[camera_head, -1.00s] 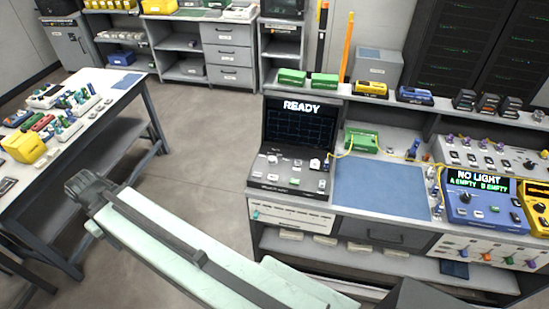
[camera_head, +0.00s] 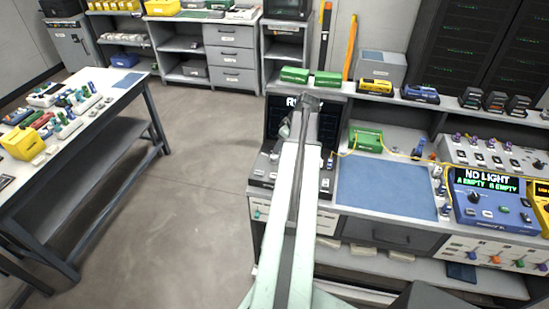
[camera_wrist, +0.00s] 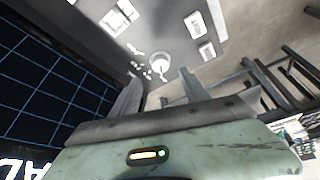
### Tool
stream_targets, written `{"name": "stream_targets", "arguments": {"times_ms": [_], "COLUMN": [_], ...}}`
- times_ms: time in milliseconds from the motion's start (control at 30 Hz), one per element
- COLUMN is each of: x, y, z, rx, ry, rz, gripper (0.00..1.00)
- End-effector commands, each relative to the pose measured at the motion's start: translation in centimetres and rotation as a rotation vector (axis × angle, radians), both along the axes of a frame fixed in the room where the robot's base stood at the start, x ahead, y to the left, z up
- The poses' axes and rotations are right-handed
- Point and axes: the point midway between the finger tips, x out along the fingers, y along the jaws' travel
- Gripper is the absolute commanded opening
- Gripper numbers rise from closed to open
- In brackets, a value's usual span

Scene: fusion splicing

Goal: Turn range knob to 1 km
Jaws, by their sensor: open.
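The instrument with the READY screen (camera_head: 272,122) stands on the bench, partly hidden behind my arm in the head view. Its dark grid screen (camera_wrist: 45,85) fills the left of the wrist view. A round, pale knob (camera_wrist: 159,63) shows on its panel in the wrist view, just beyond and between my fingertips. Its scale marks are too blurred to read. My gripper (camera_wrist: 160,80) is open and empty, with its two fingers apart on either side of the line to the knob. It appears not to touch the knob. In the head view the panel's right side shows beside my arm.
Pale buttons (camera_wrist: 118,18) surround the knob on the panel. A blue mat (camera_head: 385,188) and a green box (camera_head: 365,138) lie to the right. A blue meter (camera_head: 490,198) reading NO LIGHT stands further right. Green boxes (camera_head: 295,75) sit on the shelf above.

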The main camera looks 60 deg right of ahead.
Motion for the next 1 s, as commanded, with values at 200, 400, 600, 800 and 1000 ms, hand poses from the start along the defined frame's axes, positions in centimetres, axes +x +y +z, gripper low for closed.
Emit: {"name": "stream_targets", "arguments": {"times_ms": [200,400,600,800,1000], "x": [0.2,1.3,2.7,3.1,3.1], "y": [0.0,-0.1,-0.2,-0.2,-0.1], "z": [-0.8,-3.8,-7.0,-7.3,-7.2], "rx": [-0.001,-0.001,-0.001,-0.001,0.000], "ry": [0.000,0.001,0.001,0.001,0.001], "rz": [0.002,0.003,0.003,0.002,0.002], "gripper": [0.54,0.54,0.54,0.54,0.37]}}
